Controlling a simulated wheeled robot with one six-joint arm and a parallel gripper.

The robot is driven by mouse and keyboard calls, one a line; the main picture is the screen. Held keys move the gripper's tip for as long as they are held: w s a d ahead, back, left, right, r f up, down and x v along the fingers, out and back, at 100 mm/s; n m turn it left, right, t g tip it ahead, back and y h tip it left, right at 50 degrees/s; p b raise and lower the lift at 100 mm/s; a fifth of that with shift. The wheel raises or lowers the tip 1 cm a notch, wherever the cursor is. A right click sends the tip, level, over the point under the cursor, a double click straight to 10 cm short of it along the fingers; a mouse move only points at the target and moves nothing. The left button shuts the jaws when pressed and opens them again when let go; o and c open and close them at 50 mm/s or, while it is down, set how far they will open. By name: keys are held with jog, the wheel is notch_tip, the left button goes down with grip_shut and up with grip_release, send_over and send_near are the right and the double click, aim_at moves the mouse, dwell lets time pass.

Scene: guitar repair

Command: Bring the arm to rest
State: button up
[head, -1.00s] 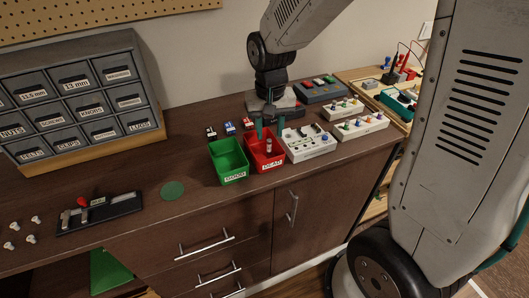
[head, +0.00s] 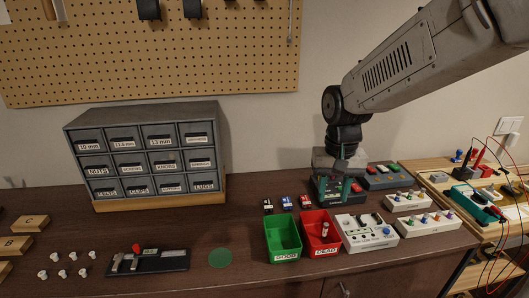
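My arm comes in from the upper right of the head view. My gripper (head: 346,188) hangs over the back of the bench, in front of a dark device (head: 325,190). Its greenish fingers point down, and seen from this side they overlap, so the gap between them is hidden. I see nothing held in it. The red bin marked DEAD (head: 315,244) stands in front and to the left of the gripper, with a small light part (head: 325,230) in it. The green bin marked GOOD (head: 283,242) stands beside it and looks empty.
A grey drawer cabinet (head: 150,110) stands at the back left. Pedal-like boxes (head: 366,234) and a second dark device (head: 388,176) crowd the bench right of the bins. A black gauge (head: 148,262) and a green disc (head: 220,258) lie left. Air above the bench's left half is clear.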

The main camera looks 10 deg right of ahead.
jog(key=s+d+r+n, duration=0.1)
jog(key=s+r, duration=0.2)
jog(key=s, duration=0.8)
jog(key=s+d+r+n+t, duration=0.1)
jog(key=s+r, duration=0.3)
jog(key=s, duration=0.6)
jog(key=shift+s+d+t, duration=0.3)
jog(key=shift+s+d, duration=0.05)
jog(key=shift+d, duration=0.25)
